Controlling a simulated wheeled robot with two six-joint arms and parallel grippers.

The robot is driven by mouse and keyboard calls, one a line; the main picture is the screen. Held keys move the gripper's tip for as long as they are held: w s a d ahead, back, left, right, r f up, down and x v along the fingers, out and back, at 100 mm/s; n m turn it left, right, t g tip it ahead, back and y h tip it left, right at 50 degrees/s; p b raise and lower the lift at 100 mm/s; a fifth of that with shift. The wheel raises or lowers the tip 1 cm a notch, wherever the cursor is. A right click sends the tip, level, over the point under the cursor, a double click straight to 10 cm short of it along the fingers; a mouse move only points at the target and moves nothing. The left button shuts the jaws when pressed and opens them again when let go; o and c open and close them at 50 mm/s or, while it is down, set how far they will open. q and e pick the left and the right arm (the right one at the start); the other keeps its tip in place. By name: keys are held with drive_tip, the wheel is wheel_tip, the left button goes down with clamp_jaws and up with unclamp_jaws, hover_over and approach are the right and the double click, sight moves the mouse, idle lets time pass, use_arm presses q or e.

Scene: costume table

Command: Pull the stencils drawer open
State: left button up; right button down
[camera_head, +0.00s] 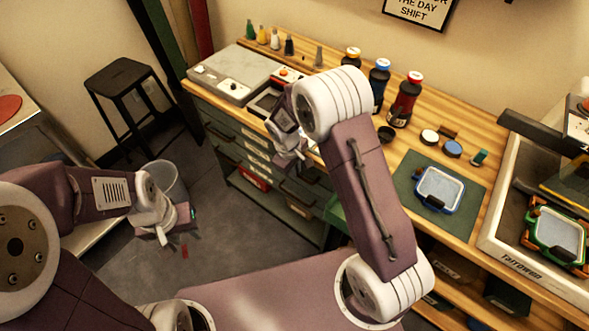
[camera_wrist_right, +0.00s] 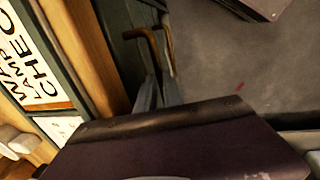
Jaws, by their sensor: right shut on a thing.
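The dark green drawer cabinet (camera_head: 222,138) stands under the wooden bench top, with several drawers, pale label strips and bar handles; I cannot read which label says stencils. My right gripper (camera_head: 291,166) is in front of the drawer fronts, below the bench edge. In the right wrist view its fingers (camera_wrist_right: 158,92) are closed around a brass-coloured drawer handle (camera_wrist_right: 152,48) beside a dark green front (camera_wrist_right: 124,55). Most of that front is hidden by my arm in the head view. My left gripper (camera_head: 178,236) hangs over the floor, away from the cabinet; its finger gap is unclear.
Bottles, including a dark red one (camera_head: 404,100), stand on the bench. A green mat (camera_head: 408,186) carries a blue-framed pad (camera_head: 439,188). A black stool (camera_head: 119,78) and a grey bin (camera_head: 166,178) stand left. The grey floor before the cabinet is mostly clear.

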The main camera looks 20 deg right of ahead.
drive_tip(key=shift+s, duration=0.1)
idle(0.4)
use_arm(q)
drive_tip(key=shift+f+b, duration=0.55)
use_arm(e)
drive_tip(key=s+a, duration=1.5)
drive_tip(key=a, duration=0.4)
drive_tip(key=shift+a, duration=0.1)
drive_tip(key=c, duration=1.8)
unclamp_jaws()
drive_tip(key=shift+o, duration=0.2)
use_arm(q)
drive_tip(key=shift+r, duration=0.1)
use_arm(e)
drive_tip(key=shift+r, duration=0.1)
